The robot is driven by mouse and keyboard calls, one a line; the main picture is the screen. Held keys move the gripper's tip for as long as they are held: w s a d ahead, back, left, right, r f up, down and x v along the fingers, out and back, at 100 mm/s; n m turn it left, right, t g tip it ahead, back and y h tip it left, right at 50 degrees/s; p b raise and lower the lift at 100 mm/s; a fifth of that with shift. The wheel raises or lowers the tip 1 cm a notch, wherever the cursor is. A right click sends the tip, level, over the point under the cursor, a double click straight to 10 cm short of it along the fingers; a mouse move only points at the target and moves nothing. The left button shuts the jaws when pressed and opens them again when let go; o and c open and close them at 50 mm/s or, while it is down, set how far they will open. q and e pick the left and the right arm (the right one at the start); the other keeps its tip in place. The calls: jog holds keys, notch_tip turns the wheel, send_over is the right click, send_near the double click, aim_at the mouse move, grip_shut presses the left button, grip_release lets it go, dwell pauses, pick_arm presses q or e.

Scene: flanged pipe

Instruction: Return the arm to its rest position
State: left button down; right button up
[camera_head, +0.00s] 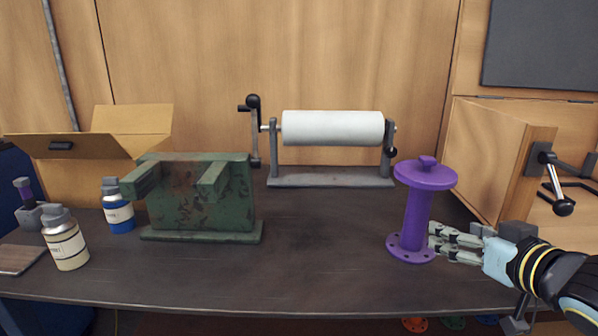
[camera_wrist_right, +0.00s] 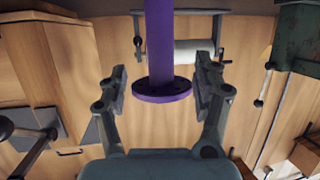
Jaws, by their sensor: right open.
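The purple flanged pipe (camera_head: 416,220) stands upright on the dark table at the right, with a wide flange and a small knob on top. In the right wrist view the pipe (camera_wrist_right: 158,45) and one flange show ahead, between the fingers in the picture. My right gripper (camera_head: 434,236) is just right of the pipe's lower part, fingers pointing left at it. In the wrist view it is open (camera_wrist_right: 162,80), with background visible between each finger and the pipe's shaft. Nothing is held. My left gripper is not in view.
A green stand (camera_head: 205,195), a blue bottle (camera_head: 119,214), a cream bottle (camera_head: 66,244) and an open carton (camera_head: 85,182) are at the left. A white roll (camera_head: 332,128) on a cranked stand is behind. A wooden cabinet (camera_head: 500,160) borders the right. The table's middle front is clear.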

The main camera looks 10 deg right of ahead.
jog(key=s+a+f+g, duration=0.3)
jog(key=s+g, duration=0.1)
jog(key=s, duration=0.4)
jog(key=s+a+f+n+g, duration=0.1)
jog(key=s+a+f+g, duration=0.15)
jog(key=s, duration=0.45)
jog(key=s+a+f+g, duration=0.25)
jog(key=s+g, duration=0.25)
jog(key=s, duration=0.3)
notch_tip(320, 180, down, 28)
jog(key=s+d+b, duration=0.2)
jog(key=s+f+g+b, duration=0.2)
jog(key=s+f, duration=1.5)
jog(key=s, duration=0.1)
jog(key=shift+s+d+f, duration=0.25)
jog(key=shift+d+f, duration=0.05)
jog(key=shift+d, duration=0.1)
